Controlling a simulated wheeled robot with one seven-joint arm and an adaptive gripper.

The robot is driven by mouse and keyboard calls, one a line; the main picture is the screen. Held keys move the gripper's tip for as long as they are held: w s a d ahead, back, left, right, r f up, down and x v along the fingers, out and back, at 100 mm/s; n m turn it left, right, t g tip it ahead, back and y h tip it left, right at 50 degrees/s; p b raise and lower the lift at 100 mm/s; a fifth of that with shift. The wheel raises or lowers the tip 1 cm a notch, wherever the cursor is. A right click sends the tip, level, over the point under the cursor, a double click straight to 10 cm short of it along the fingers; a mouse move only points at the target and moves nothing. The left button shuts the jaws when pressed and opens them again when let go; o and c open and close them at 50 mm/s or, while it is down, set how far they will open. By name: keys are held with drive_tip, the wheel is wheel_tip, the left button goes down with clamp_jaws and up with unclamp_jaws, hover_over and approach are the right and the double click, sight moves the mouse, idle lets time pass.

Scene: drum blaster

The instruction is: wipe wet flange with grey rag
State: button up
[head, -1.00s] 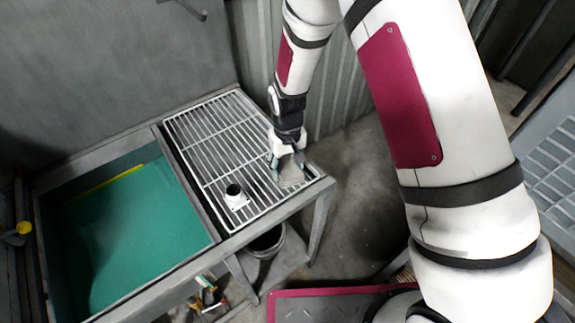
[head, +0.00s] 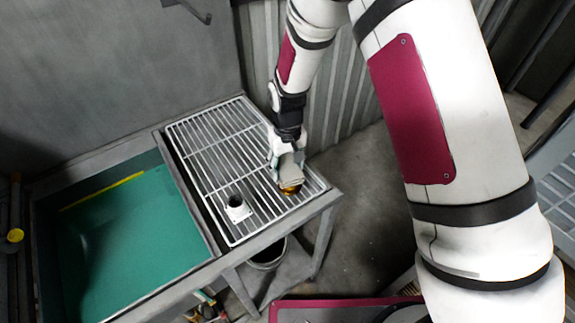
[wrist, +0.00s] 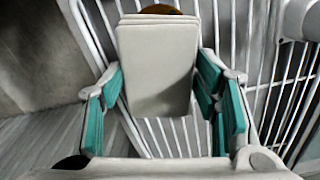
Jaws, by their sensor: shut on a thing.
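The grey rag (head: 291,171) is a folded pale pad. My gripper (head: 285,160) is shut on it at the right end of the white wire rack. In the wrist view the rag (wrist: 156,65) sits between the teal finger pads of my gripper (wrist: 160,95). A round brass-coloured part (head: 291,189) shows just below the rag's edge; its rim (wrist: 161,9) also shows past the rag's far end. Most of it is hidden, and I cannot tell if the rag touches it. A white square flange (head: 238,211) with a dark round opening sits on the rack to the left. Wetness cannot be made out.
The wire rack (head: 205,150) is otherwise clear. A basin with a green inside (head: 140,235) adjoins it on the left. A bucket (head: 268,256) stands under the rack. A corrugated wall (head: 345,115) rises behind.

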sight(292, 179)
drive_tip(key=shift+s+d+p, duration=0.25)
drive_tip(key=shift+s+p, duration=0.15)
drive_tip(key=shift+s, duration=0.3)
drive_tip(key=shift+s+d+p, duration=0.25)
drive_tip(key=shift+s+p, duration=0.2)
drive_tip(key=shift+s, duration=0.3)
drive_tip(key=shift+s+d+p, duration=0.25)
drive_tip(key=shift+s+p, duration=0.15)
drive_tip(key=shift+s, duration=0.3)
drive_tip(key=shift+w, duration=0.2)
drive_tip(key=shift+w+a+b, duration=0.25)
drive_tip(key=shift+w+b, duration=0.2)
drive_tip(key=shift+w, duration=0.2)
drive_tip(key=shift+w+a+b, duration=0.25)
drive_tip(key=shift+w+b, duration=0.2)
drive_tip(key=shift+w, duration=0.25)
drive_tip(key=shift+w+a+b, duration=0.25)
drive_tip(key=shift+w+b, duration=0.2)
drive_tip(key=shift+w, duration=0.2)
drive_tip(key=shift+r+p, duration=0.8)
drive_tip(key=shift+r, duration=2.25)
